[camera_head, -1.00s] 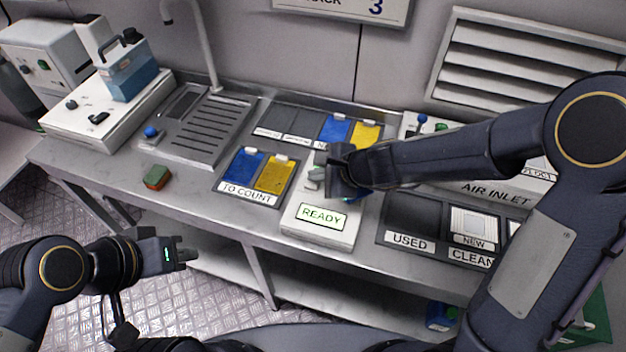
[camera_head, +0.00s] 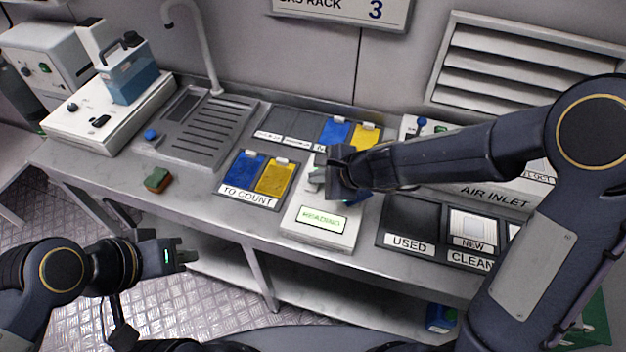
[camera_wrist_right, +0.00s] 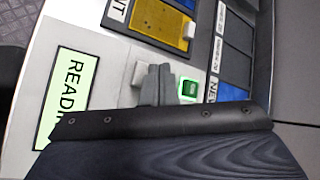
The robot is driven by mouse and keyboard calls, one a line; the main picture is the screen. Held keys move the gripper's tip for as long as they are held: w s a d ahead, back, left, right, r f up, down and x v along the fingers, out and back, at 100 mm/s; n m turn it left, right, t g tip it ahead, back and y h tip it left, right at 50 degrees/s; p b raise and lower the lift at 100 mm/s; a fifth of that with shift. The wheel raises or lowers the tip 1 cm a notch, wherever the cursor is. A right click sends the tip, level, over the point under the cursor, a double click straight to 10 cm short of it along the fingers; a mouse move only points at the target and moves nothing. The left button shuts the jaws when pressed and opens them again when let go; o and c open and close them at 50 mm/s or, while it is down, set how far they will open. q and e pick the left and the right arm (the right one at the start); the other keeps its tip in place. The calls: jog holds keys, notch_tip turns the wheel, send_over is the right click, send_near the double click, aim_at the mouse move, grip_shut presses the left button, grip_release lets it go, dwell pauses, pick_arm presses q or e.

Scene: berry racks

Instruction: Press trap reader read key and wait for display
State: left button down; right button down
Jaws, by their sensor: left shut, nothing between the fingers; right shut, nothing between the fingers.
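The trap reader (camera_head: 297,222) is a pale box at the front middle of the bench. Its display (camera_head: 321,219) reads "READING" in green; the display also shows in the right wrist view (camera_wrist_right: 68,95), partly cut off. My right gripper (camera_head: 318,180) is shut and empty, over the back part of the reader. In the right wrist view its fingers (camera_wrist_right: 155,84) are together, beside a green lit key (camera_wrist_right: 188,88). I cannot tell whether they touch the key. My left gripper (camera_head: 186,257) is shut and empty, in front of the bench at lower left.
A TO COUNT tray (camera_head: 248,202) with blue and yellow cards lies left of the reader. A USED and NEW tray (camera_head: 409,222) lies right of it. A green-brown sponge (camera_head: 158,180) sits at left. Free bench lies around the sponge.

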aim_at(318, 186)
jog(key=shift+r, duration=0.4)
notch_tip(318, 186, up, 5)
jog(key=p, duration=0.5)
dwell(0.6)
